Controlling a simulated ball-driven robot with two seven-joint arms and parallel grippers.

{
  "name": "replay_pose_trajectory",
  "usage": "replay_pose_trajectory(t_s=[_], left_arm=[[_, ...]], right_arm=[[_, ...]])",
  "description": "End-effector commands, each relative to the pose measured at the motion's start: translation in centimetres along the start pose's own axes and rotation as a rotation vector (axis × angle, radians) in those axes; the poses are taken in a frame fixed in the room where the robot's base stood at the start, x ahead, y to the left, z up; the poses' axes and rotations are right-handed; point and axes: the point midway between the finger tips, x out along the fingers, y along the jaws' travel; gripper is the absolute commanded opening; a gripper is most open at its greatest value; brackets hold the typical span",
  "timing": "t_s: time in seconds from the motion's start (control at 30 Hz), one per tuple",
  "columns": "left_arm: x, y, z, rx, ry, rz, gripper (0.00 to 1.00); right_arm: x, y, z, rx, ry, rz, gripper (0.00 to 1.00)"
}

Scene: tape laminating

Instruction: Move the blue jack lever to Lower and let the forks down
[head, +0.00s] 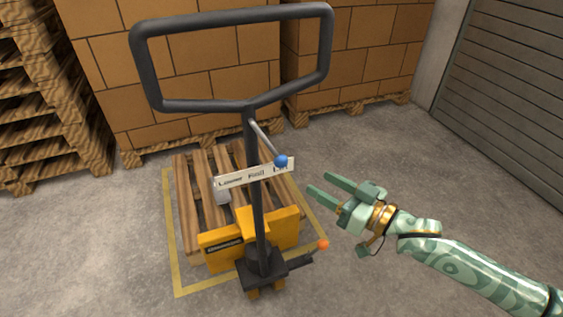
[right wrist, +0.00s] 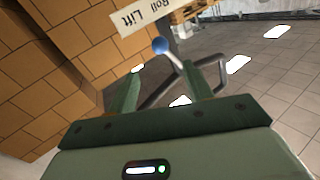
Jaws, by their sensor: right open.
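The blue jack lever is a grey rod with a blue ball (head: 281,161) on its end. The ball is at the Lift end of the white label plate (head: 235,179), which reads Lower, Roll, Lift. My right gripper (head: 318,184) is open and empty, just right of and below the ball, apart from it. In the right wrist view the blue ball (right wrist: 160,46) shows just beyond the open fingers. The yellow pallet jack (head: 225,247) stands at a wooden pallet (head: 190,205); its forks are hidden under the slats. My left gripper is not in view.
The jack's black loop handle (head: 232,18) rises above the lever on a dark post (head: 257,210). An orange-tipped bar (head: 323,244) juts low to the right. Yellow tape (head: 172,240) outlines the pallet. Stacked cartons (head: 200,65) stand behind; the floor at right is clear.

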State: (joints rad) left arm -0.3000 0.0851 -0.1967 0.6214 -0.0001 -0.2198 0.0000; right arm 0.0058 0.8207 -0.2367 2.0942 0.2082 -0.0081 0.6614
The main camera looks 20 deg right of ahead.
Motion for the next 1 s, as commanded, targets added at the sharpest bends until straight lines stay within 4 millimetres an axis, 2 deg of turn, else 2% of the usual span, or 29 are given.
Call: replay_pose_trajectory(t_s=[0.03,0.3,0.5,0.7,0.93,0.97,1.0], left_arm=[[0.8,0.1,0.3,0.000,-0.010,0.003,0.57],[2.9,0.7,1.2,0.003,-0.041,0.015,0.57],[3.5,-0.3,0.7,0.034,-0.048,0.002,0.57],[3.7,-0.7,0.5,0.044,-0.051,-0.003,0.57],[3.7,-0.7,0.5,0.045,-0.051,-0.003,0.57],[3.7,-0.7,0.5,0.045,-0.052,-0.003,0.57],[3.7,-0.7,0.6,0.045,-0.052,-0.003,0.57]], right_arm=[[1.3,0.1,0.4,0.000,0.002,-0.001,0.51],[7.7,0.1,0.6,-0.001,-0.001,0.000,0.51],[11.1,0.1,0.5,-0.001,-0.002,0.001,0.51],[12.4,0.1,0.2,-0.002,-0.002,0.001,0.51],[12.4,0.0,0.1,-0.003,-0.002,0.001,0.51],[12.4,0.0,0.1,-0.003,-0.002,0.001,0.48],[12.4,0.0,0.1,-0.003,-0.002,0.001,0.37]])
